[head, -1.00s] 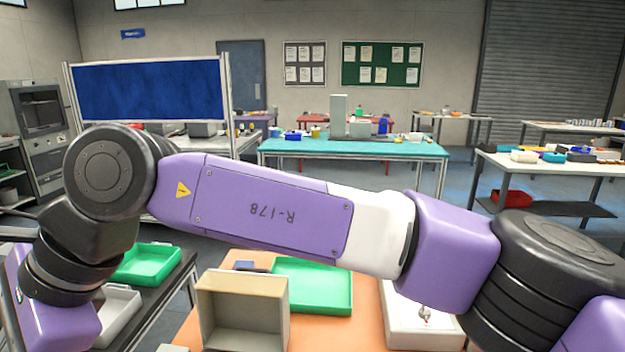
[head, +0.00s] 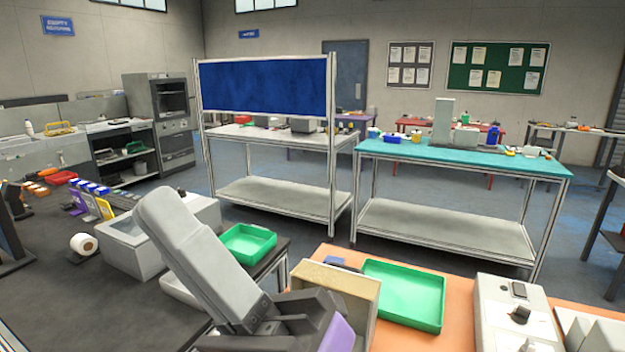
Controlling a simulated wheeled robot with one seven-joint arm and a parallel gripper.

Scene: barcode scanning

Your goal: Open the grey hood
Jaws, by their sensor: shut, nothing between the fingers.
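A light grey box-shaped unit (head: 128,250) stands on the dark bench at left in the head view; it is the likeliest grey hood. Its top looks recessed, and I cannot tell how far any cover is raised. My gripper (head: 162,207) reaches up and to the left from the bottom of the view, its long grey fingers together and empty. The fingertips overlap the right part of the unit in the picture and hide some of it. I cannot tell whether they touch it.
A white paper roll (head: 84,244) and several coloured packets (head: 97,203) are left of the unit. A green tray (head: 248,243) is right of it. An open tan box (head: 338,283), a larger green tray (head: 405,294) and a grey device (head: 512,312) stand on the orange table.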

